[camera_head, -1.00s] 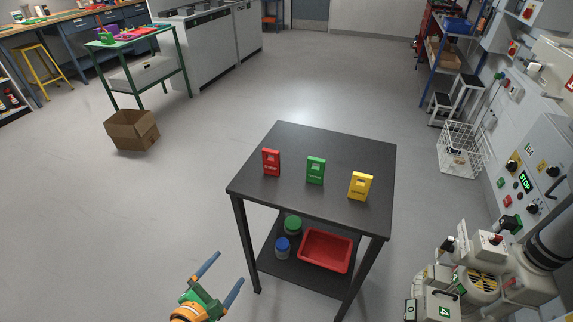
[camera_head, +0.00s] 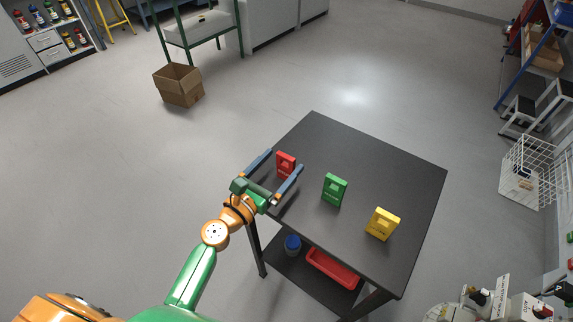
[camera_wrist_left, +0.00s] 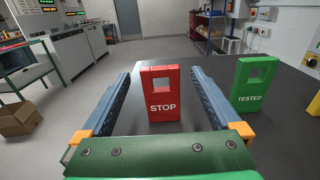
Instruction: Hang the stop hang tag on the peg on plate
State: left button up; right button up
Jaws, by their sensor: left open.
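The red stop tag (camera_head: 286,164) stands upright near the left corner of the dark table (camera_head: 345,151). In the left wrist view the red tag (camera_wrist_left: 160,92) reads STOP and has a square hole near its top. My left gripper (camera_head: 273,161) is open, with its two fingers on either side of the red tag and apart from it. In the left wrist view the left gripper's fingers (camera_wrist_left: 160,80) flank the tag, with a gap on both sides. My right gripper is not in view. I cannot make out the peg on the plate in these frames.
A green tag (camera_head: 334,189), marked TESTED in the wrist view, and a yellow tag (camera_head: 382,224) stand to the right on the table. A red bin (camera_head: 333,268) and a blue-lidded jar (camera_head: 292,244) sit on the lower shelf. A cardboard box (camera_head: 178,86) lies on the floor.

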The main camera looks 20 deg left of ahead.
pick_arm(q)
jog(key=shift+w+d+f, duration=0.1)
jog(key=shift+w, duration=0.15)
jog(key=shift+s, duration=0.15)
jog(key=c, duration=1.4)
notch_tip(320, 180, up, 4)
jog(key=p, duration=0.3)
jog(key=shift+c, duration=0.2)
jog(key=s+a+r+m+g+h+p, duration=0.1)
jog(key=s+r+m+g+h, duration=0.2)
jog(key=s, duration=0.5)
jog(key=s+a+r+m+g+h+p, duration=0.1)
jog(key=s+r+m+g+h+p, duration=0.1)
jog(key=s+r+h, duration=0.4)
notch_tip(320, 180, up, 2)
jog(key=shift+s+r+m+g, duration=0.2)
jog(key=shift+s+m+g, duration=0.7)
jog(key=shift+s+m, duration=0.25)
